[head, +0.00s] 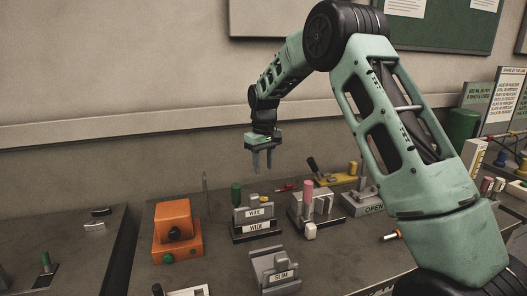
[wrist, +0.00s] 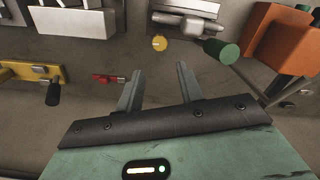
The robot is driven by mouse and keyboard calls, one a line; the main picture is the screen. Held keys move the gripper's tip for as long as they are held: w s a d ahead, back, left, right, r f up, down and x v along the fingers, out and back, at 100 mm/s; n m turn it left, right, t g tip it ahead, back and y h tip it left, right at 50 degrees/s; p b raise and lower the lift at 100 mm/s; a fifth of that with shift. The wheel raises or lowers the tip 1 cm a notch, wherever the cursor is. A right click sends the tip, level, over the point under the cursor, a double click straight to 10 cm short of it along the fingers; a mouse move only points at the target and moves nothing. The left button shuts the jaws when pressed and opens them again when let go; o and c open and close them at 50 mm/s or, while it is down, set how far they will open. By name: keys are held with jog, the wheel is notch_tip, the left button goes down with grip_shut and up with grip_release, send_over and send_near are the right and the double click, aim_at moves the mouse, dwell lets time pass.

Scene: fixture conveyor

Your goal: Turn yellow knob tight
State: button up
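A small round yellow piece (wrist: 159,43) shows in the wrist view, just beyond my fingertips, beside a grey clamp-like fixture (wrist: 187,25). I cannot make it out in the head view. A separate yellow upright knob (head: 353,167) stands on a yellow base (head: 342,180) with a black handle, at the back of the bench. The yellow base also shows at the left of the wrist view (wrist: 22,71). I cannot tell which yellow piece is the task's knob. My gripper (head: 263,162) is open and empty, pointing down above the bench, apart from everything; its fingers also show in the wrist view (wrist: 158,75).
An orange block (head: 173,225) stands to the left. A pink-handled fixture (head: 308,190) and a SLIM fixture (head: 283,275) are nearby. A small red piece (wrist: 108,79) lies on the bench.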

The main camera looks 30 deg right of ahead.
jog(key=shift+r, duration=2.8)
